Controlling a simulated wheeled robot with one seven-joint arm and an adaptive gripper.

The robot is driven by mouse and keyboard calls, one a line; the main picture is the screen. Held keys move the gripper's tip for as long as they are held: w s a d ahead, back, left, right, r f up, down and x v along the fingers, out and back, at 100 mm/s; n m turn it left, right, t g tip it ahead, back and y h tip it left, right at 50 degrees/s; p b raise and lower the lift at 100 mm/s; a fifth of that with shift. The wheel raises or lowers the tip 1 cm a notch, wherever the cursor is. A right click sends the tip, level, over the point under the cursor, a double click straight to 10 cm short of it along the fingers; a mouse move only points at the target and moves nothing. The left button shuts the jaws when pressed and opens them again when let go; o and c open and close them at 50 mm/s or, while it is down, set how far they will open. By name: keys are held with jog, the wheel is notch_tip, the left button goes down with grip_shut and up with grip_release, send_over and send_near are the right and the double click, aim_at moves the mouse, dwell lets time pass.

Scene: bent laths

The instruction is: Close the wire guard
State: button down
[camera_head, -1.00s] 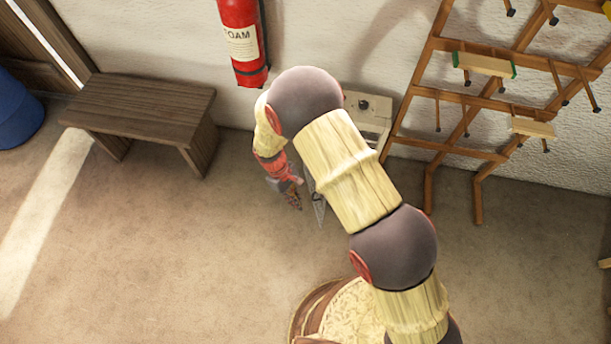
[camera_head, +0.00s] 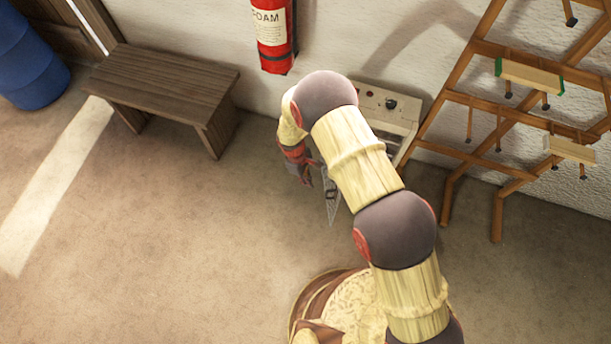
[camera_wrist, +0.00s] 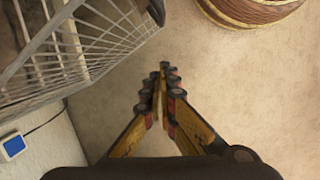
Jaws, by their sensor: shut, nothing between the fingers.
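The wire guard is a pale grey mesh panel. In the head view its narrow end (camera_head: 331,205) sticks out from the low light-coloured unit (camera_head: 402,112) by the wall, swung out from the front. My arm hides much of the guard and unit. In the wrist view the guard (camera_wrist: 100,38) fills the upper left, its wires slanting across. My gripper (camera_wrist: 165,70) is shut and empty, pointing at bare floor right of the guard, with a gap between them in the picture. In the head view my gripper (camera_head: 306,178) is just left of the guard.
A wooden bench (camera_head: 165,82) stands at left, with a blue barrel (camera_head: 28,65) beyond it. A red extinguisher (camera_head: 272,35) hangs on the wall. A wooden rack (camera_head: 480,150) stands close right of the unit. The floor left of my gripper is clear.

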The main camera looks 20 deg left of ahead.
jog(key=d, duration=0.1)
jog(key=d+f+b, duration=0.1)
jog(key=d, duration=0.1)
jog(key=s+d, duration=0.1)
jog(key=shift+d+f, duration=0.2)
jog(key=shift+f, duration=0.2)
jog(key=shift+d, duration=0.1)
